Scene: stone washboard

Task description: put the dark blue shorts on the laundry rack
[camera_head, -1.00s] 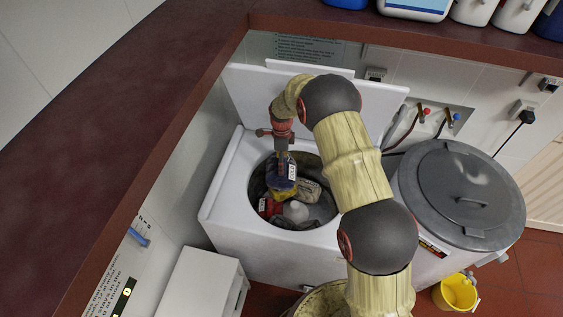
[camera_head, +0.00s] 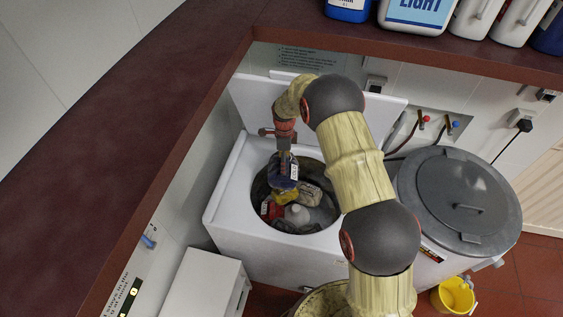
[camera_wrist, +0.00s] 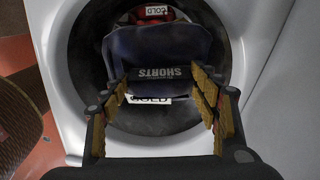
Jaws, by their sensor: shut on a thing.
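The dark blue shorts (camera_wrist: 160,48) fill the middle of the wrist view, with a band lettered SHORTS across them between my fingers. My gripper (camera_wrist: 165,85) is shut on them. In the head view my gripper (camera_head: 284,160) points down over the open drum of the white washing machine (camera_head: 228,207), and the shorts (camera_head: 281,183) hang from it at the drum mouth. Their lower part overlaps the pile inside, so I cannot tell whether they touch it. No laundry rack can be made out.
In the drum lie a yellow item (camera_head: 286,196), a red item (camera_head: 270,209), a whitish item (camera_head: 297,214) and a beige item (camera_head: 309,194). The raised lid (camera_head: 250,100) stands behind. A grey-lidded tub (camera_head: 465,190) is at right, a yellow bucket (camera_head: 453,296) below it. A dark red counter (camera_head: 120,120) runs along the left.

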